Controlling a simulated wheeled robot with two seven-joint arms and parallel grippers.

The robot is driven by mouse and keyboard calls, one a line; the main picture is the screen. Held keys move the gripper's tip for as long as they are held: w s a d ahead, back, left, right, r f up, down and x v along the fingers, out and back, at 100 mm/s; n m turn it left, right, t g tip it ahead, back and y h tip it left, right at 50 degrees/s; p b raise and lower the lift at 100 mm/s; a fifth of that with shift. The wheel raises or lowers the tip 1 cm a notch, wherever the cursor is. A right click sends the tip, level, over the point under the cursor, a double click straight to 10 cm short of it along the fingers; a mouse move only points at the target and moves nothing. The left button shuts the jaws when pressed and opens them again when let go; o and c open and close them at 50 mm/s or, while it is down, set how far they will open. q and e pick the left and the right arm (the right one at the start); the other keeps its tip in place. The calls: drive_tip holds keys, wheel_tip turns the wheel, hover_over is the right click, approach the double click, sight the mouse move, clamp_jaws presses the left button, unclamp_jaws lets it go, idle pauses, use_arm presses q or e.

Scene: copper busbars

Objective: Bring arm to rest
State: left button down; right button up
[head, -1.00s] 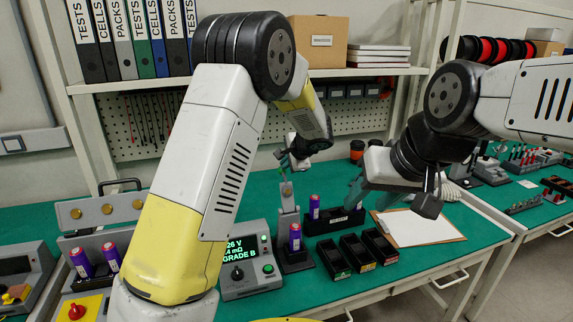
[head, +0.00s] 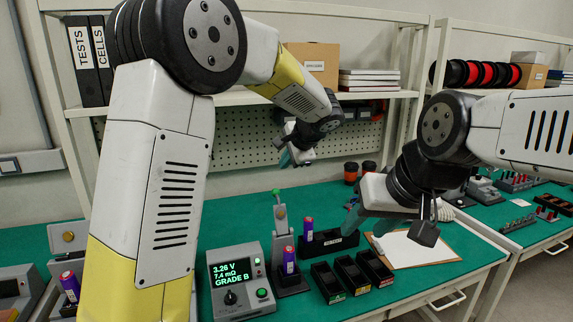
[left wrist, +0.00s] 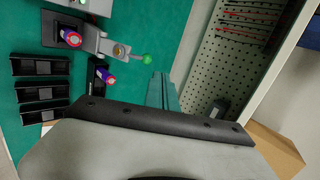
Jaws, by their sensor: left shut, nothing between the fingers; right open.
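My left arm, white and yellow, rises large at the left of the head view and bends over at the elbow. Its gripper (head: 292,158) hangs in front of the pegboard, above the bench, with its teal fingers together and nothing between them. In the left wrist view the closed fingers (left wrist: 162,92) point over the green bench, beside the green-knobbed lever of the test fixture. My right gripper (head: 354,216) is open, its teal fingers above the bench near the clipboard. My right arm comes in from the right.
A grey tester (head: 240,282) reads GRADE B. Beside it, a purple cell (head: 289,260) stands in the lever fixture (head: 281,220). Another cell (head: 308,229) is in a black holder. Three black bins (head: 352,274) and a clipboard (head: 415,249) lie to the right. The shelf (head: 250,98) runs behind.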

use_arm(q)
drive_tip(key=s+a+r+n+g+h, duration=0.15)
drive_tip(key=s+a+n, duration=0.25)
drive_tip(key=s+a, duration=0.5)
drive_tip(key=s+a+r+n+g+h, duration=0.1)
drive_tip(key=s+a+n+h, duration=0.4)
drive_tip(key=s, duration=0.8)
drive_tip(key=s+f+n, duration=0.2)
drive_tip(key=s+n, duration=0.1)
drive_tip(key=s, duration=0.7)
drive_tip(key=shift+s+a+n+t, duration=0.15)
drive_tip(key=shift+a+n+t, duration=0.1)
drive_tip(key=shift+n+t, duration=0.1)
